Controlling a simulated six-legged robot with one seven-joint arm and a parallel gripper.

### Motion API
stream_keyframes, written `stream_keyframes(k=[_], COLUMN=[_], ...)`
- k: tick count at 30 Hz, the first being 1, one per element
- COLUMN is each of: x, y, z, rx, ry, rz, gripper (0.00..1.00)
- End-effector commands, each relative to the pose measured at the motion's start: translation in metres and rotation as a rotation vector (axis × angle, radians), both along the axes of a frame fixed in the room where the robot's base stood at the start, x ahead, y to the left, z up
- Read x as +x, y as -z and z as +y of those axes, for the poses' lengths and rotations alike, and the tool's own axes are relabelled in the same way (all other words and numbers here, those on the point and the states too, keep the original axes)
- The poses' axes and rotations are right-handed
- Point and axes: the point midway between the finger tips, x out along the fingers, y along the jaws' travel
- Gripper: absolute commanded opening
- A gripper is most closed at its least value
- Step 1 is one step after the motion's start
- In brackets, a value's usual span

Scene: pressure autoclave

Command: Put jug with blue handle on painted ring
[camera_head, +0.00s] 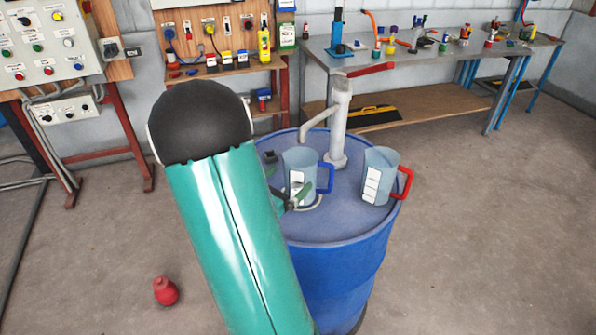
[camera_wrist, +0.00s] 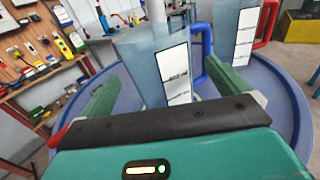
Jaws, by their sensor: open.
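The jug with the blue handle (camera_head: 300,165) stands upright on top of a blue drum, its handle to the right. A pale curved line, part of the painted ring (camera_head: 314,205), shows at the front right of its base; the jug and my arm hide the rest. In the wrist view the same jug (camera_wrist: 160,66) stands between and just beyond the open fingers of my gripper (camera_wrist: 168,90). I cannot tell whether either finger touches it. In the head view my gripper (camera_head: 284,199) is low at the jug's front left, partly hidden by my arm.
A jug with a red handle (camera_head: 378,176) stands on the drum (camera_head: 335,262) to the right. A pump with a spout (camera_head: 338,125) rises behind both jugs. A small red object (camera_head: 165,291) is on the floor. Workbenches (camera_head: 430,62) stand behind.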

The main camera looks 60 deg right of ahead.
Motion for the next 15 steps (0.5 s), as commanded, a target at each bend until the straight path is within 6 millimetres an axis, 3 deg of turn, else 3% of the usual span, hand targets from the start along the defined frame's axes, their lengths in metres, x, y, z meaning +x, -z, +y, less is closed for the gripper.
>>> stream_keyframes(k=[6, 15], x=[0.007, 0.008], y=[0.000, 0.000], z=[0.035, 0.044], rx=[0.000, -0.001], ry=[-0.002, 0.001], rz=[0.000, 0.000], gripper=[1.00, 1.00])
